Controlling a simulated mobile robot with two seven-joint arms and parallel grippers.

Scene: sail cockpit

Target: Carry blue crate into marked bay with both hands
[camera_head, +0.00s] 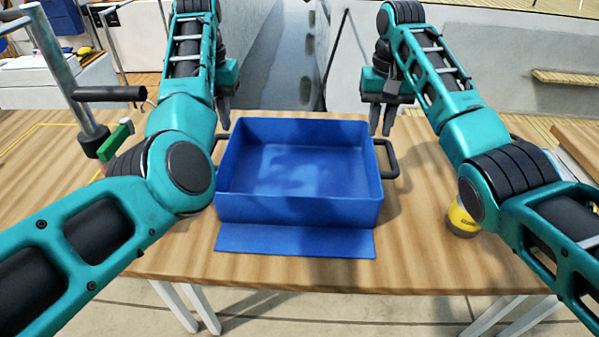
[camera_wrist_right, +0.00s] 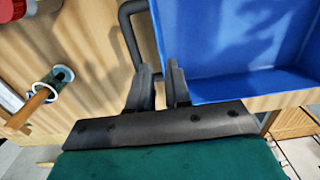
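The blue crate (camera_head: 298,211) stands upright and empty on the wooden table, with a dark handle on each side. The left handle (camera_head: 220,150) is partly hidden by my left arm; the right handle (camera_head: 388,158) is clear. My left gripper (camera_head: 223,112) is near the crate's far left corner, and its finger gap is unclear. My right gripper (camera_head: 383,119) is open and empty by the far right corner. In the right wrist view its fingers (camera_wrist_right: 161,85) are apart near the handle (camera_wrist_right: 131,38) and crate wall. Yellow lines (camera_head: 30,132) mark a bay at the table's left, partly hidden by my arm.
A flat blue panel (camera_head: 295,241) lies before the crate. A yellow can (camera_head: 462,221) stands right, partly behind my arm. A green-handled item (camera_head: 115,140) and a metal post (camera_head: 62,70) are at the left. The right wrist view shows a wooden-handled tool (camera_wrist_right: 46,94).

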